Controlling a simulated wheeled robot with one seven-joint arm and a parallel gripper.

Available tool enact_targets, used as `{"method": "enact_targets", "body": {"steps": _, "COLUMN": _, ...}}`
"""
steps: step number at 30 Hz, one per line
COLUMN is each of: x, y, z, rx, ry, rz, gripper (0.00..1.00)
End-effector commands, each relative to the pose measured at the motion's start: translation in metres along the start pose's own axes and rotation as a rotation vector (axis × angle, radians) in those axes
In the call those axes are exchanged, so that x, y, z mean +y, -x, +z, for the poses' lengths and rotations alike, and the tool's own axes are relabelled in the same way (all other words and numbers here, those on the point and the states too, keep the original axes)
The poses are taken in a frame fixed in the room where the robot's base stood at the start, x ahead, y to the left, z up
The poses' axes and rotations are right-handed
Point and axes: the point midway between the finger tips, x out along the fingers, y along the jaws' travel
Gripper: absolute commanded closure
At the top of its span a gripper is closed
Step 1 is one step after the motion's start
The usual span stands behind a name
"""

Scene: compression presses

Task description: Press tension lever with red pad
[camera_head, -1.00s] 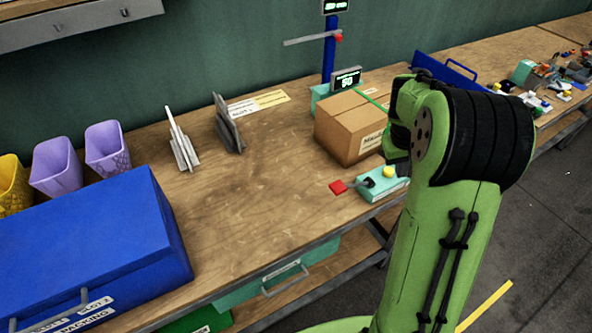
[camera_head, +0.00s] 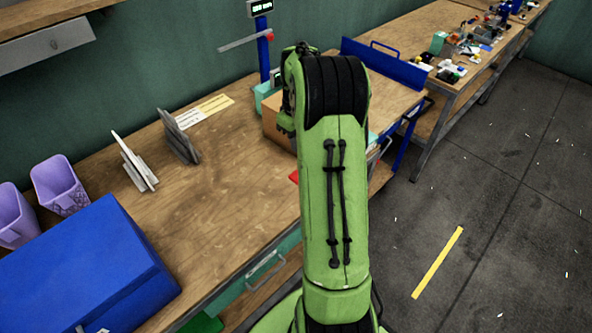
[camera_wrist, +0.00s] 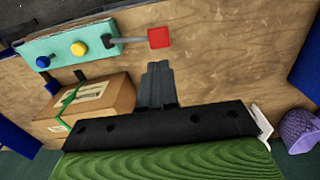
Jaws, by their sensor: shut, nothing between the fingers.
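The tension lever is a grey rod ending in a square red pad (camera_wrist: 159,37), in the wrist view's upper middle. It sticks out from a teal base (camera_wrist: 65,45) with a yellow knob (camera_wrist: 79,48) and a blue knob (camera_wrist: 42,62). My gripper (camera_wrist: 158,68) is shut and empty, its fingertips just below the red pad in the wrist picture, with a small gap between; height above the table cannot be told.
A cardboard box with a green strap (camera_wrist: 108,100) stands close to the teal base. Grey plates (camera_head: 180,138) and white plates (camera_head: 134,163) stand upright on the wooden table (camera_head: 215,200). A blue case (camera_head: 85,265) and purple cups (camera_head: 60,187) are at left. The middle tabletop is clear.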

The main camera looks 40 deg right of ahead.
Motion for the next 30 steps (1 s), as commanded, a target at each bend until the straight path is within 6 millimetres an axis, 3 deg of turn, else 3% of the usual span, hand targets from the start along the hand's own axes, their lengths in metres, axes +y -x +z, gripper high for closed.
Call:
{"method": "enact_targets", "body": {"steps": 1, "x": 0.0, "y": -0.015, "z": 0.001, "rx": -0.005, "ry": -0.001, "rz": -0.003, "gripper": 1.0}}
{"method": "enact_targets", "body": {"steps": 9, "x": 0.0, "y": -0.074, "z": 0.001, "rx": -0.004, "ry": -0.002, "rz": -0.003, "gripper": 1.0}}
{"method": "enact_targets", "body": {"steps": 15, "x": 0.0, "y": -0.104, "z": 0.0, "rx": -0.001, "ry": -0.001, "rz": -0.001, "gripper": 1.0}}
{"method": "enact_targets", "body": {"steps": 30, "x": 0.0, "y": -0.113, "z": 0.0, "rx": 0.0, "ry": -0.001, "rz": 0.007, "gripper": 1.0}}
